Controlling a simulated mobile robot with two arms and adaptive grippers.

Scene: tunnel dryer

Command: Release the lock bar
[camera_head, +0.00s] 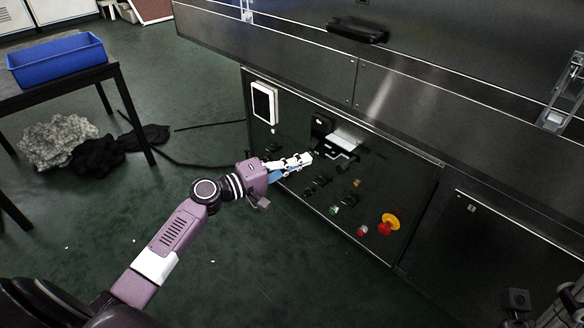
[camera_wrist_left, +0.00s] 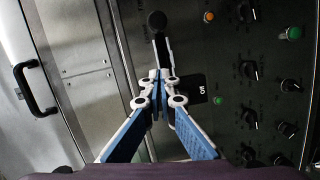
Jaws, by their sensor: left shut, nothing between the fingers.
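My left gripper (camera_head: 308,158) reaches the dark control panel (camera_head: 300,185) from the left, with its fingers closed together and empty. Its fingertips are close to a dark lever with a pale part (camera_head: 346,141) on the panel; I cannot tell whether this is the lock bar. In the left wrist view the shut fingertips (camera_wrist_left: 159,78) point at a pale and black bar (camera_wrist_left: 162,46) with a round black knob (camera_wrist_left: 157,21) beyond it. The fingers hide the bar's near end, so contact cannot be told.
The panel carries a white-framed screen (camera_head: 264,102), several knobs and buttons, and a red emergency button on yellow (camera_head: 389,223). A black handle (camera_head: 358,30) sits on the steel machine above. A blue bin (camera_head: 57,60) stands on a table at left. Green floor is open below.

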